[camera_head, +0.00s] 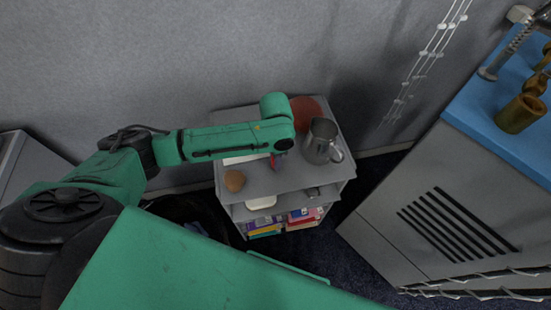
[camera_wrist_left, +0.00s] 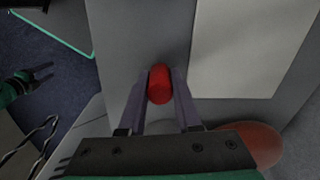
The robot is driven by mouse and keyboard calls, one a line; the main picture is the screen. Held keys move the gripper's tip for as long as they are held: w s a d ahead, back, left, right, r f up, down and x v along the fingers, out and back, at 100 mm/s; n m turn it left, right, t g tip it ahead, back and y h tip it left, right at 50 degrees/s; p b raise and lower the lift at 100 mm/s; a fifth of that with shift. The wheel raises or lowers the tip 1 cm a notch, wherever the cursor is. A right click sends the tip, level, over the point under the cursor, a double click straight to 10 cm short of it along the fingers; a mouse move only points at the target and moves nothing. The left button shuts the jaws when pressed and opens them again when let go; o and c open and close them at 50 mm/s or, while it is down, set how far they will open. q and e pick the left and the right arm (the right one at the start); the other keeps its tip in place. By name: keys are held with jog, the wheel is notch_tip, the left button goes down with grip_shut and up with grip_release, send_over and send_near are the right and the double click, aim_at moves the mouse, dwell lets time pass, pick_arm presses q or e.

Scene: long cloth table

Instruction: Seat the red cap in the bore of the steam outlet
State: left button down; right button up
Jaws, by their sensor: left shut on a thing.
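My left gripper (camera_wrist_left: 160,90) is shut on the red cap (camera_wrist_left: 160,82), a rounded red piece between its two fingers. In the head view the left gripper (camera_head: 272,160) points down over the grey shelf unit's top, with a bit of red at its tips. Whether the cap touches the top is unclear. A brass open-mouthed cylinder (camera_head: 521,113) stands on the blue counter at the right; I cannot tell if it is the steam outlet. My right gripper (camera_wrist_left: 43,74) shows small at the left of the wrist view, its fingers apart.
A pale flat sheet (camera_wrist_left: 250,45) lies beside the cap. The blue counter (camera_head: 478,113) has more brass parts (camera_head: 536,84). Dark floor separates shelf and cabinet.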

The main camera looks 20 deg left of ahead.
pick_arm(q)
jog(key=shift+f, duration=0.1)
pick_arm(e)
jog(key=shift+d, duration=0.15)
pick_arm(q)
jog(key=c, duration=0.6)
grip_release()
pick_arm(e)
jog(key=shift+d, duration=0.25)
jog(key=shift+r, duration=0.1)
pick_arm(q)
notch_tip(320, 180, up, 11)
jog(key=shift+r, duration=0.2)
notch_tip(320, 180, up, 3)
jog(key=n+p, duration=0.2)
jog(key=p, duration=0.3)
jog(key=shift+r+n, duration=0.1)
jog(key=shift+n, duration=0.3)
jog(key=shift+c, duration=1.2)
jog(key=shift+n, duration=0.4)
notch_tip(320, 180, down, 15)
jog(key=shift+w+f, duration=0.1)
jog(key=shift+f, duration=0.1)
grip_shut()
pick_arm(e)
notch_tip(320, 180, up, 5)
jog(key=shift+a, duration=0.1)
